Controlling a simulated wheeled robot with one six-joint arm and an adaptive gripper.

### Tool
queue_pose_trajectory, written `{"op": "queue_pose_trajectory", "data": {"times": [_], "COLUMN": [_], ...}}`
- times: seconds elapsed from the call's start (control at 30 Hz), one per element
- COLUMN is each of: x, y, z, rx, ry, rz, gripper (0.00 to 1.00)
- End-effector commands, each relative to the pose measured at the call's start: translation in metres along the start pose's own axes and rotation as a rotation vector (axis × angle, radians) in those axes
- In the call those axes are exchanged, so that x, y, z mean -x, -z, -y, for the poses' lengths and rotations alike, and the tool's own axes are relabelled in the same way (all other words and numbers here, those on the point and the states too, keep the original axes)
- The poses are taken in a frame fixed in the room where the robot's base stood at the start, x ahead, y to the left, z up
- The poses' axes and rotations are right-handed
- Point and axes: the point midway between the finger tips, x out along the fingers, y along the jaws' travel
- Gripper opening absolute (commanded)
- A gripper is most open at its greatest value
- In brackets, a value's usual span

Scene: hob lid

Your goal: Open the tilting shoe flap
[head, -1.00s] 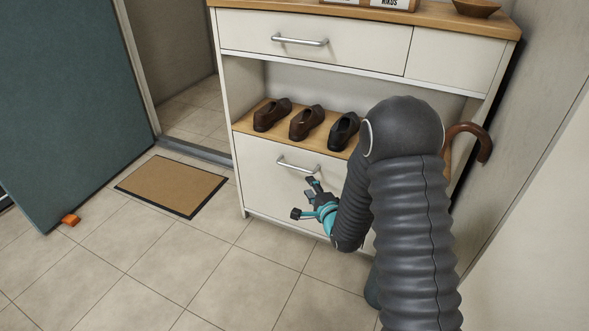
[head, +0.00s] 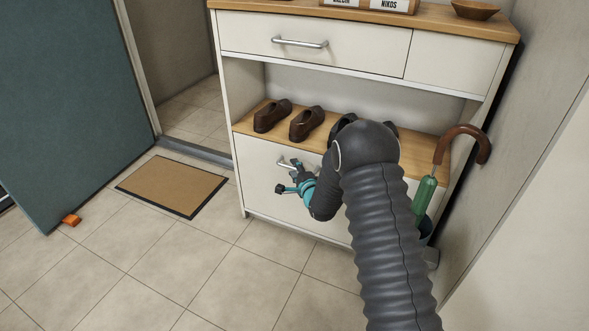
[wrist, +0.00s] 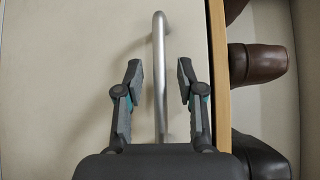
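The shoe flap (head: 262,178) is the cream lower front of the cabinet, below the wooden shoe shelf. It looks shut, flush with the cabinet. Its silver bar handle (head: 284,163) is partly hidden by my gripper (head: 285,175) in the head view. In the wrist view the handle (wrist: 159,70) runs up the picture between the two fingers of my gripper (wrist: 160,78). The fingers are open, one on each side of the bar, with a gap to it on both sides. I cannot tell how deep the bar lies between them.
Dark shoes (head: 307,123) stand on the shelf (head: 254,120) just above the flap. A drawer (head: 330,44) is higher up. A green umbrella (head: 424,197) stands at the right by the wall. A doormat (head: 172,186) lies at the left. The floor before the flap is clear.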

Motion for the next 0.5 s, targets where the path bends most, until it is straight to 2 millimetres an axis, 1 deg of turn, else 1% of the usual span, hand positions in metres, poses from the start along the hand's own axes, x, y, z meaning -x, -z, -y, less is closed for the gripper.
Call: {"op": "queue_pose_trajectory", "data": {"times": [0.1, 0.37, 0.47, 0.5], "x": [-0.0047, -0.0055, -0.0054, -0.0054], "y": [-0.0001, -0.0002, -0.0002, -0.0002], "z": [-0.0004, -0.0004, -0.0004, -0.0004], "rx": [0.000, 0.000, 0.000, 0.000], "ry": [0.000, -0.001, -0.001, -0.001], "rz": [0.000, 0.000, 0.000, 0.000], "gripper": [0.38, 0.38, 0.16, 0.06]}}
